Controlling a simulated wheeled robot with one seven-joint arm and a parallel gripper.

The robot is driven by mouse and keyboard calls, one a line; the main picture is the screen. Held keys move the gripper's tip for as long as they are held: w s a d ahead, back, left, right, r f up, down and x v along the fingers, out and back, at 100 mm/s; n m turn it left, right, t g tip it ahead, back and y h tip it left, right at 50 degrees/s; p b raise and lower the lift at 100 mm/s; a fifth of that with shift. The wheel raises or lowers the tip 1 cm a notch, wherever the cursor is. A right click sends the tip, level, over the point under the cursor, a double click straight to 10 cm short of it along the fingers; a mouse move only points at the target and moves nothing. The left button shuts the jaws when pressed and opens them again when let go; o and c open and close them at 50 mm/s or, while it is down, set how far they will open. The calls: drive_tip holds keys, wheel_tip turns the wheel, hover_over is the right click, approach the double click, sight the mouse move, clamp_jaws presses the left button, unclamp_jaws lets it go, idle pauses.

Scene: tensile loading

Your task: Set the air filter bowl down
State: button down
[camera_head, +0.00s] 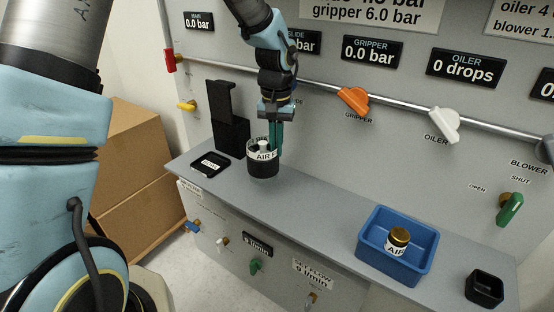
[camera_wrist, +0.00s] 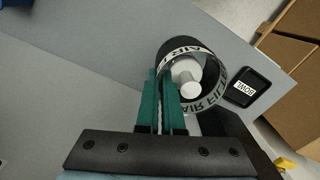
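The air filter bowl (camera_head: 263,168) is a clear cup with a black lower part, a white AIR FILTER band and a white cylinder inside. It is upright over the grey shelf; I cannot tell whether its base touches. My gripper (camera_head: 276,137) points down at the bowl's right rim. In the wrist view the green fingers of my gripper (camera_wrist: 161,80) are close together, apparently pinching the wall of the bowl (camera_wrist: 183,48). A black square pad marked BOWL (camera_head: 210,164) lies on the shelf left of the bowl; it also shows in the wrist view (camera_wrist: 244,90).
A black stepped bracket (camera_head: 231,135) stands behind the pad and bowl. A blue tray (camera_head: 371,246) with a gold-topped, labelled part (camera_head: 398,241) sits to the right, beyond clear shelf. A small black box (camera_head: 484,289) is at far right. Cardboard boxes (camera_head: 130,180) stand left.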

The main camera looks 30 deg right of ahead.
sight(276, 160)
wheel_tip(276, 160, down, 4)
drive_tip(key=shift+f+p, duration=0.2)
drive_tip(key=shift+p, duration=0.3)
drive_tip(key=shift+d+f+p, duration=0.15)
drive_tip(key=shift+f+p, duration=0.05)
drive_tip(key=shift+p, duration=0.1)
drive_tip(key=shift+f, duration=0.2)
